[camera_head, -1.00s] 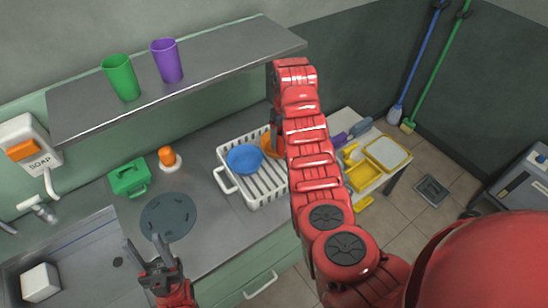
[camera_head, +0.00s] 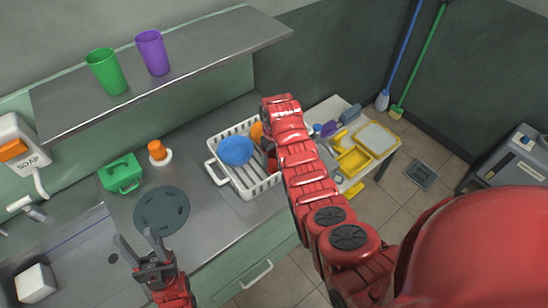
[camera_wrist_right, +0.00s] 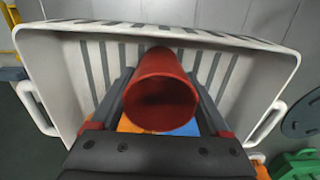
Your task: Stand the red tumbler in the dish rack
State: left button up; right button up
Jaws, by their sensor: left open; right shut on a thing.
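The red tumbler (camera_wrist_right: 165,72) is between the fingers of my right gripper (camera_wrist_right: 160,95), its open mouth towards the wrist camera. The white dish rack (camera_wrist_right: 285,70) surrounds it in that view; I cannot tell whether the tumbler touches the rack's slats. My left gripper (camera_head: 138,245) is open and empty, above the counter's front edge by the sink.
A blue bowl (camera_head: 236,150) and an orange item (camera_head: 257,132) sit in the rack. A green cup (camera_head: 107,72) and purple cup (camera_head: 152,53) stand on the shelf. A green box (camera_head: 121,174) and a dark round mat (camera_head: 161,211) are left of the rack.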

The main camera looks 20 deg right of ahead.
jog(key=shift+f, duration=0.35)
jog(key=shift+f, duration=0.1)
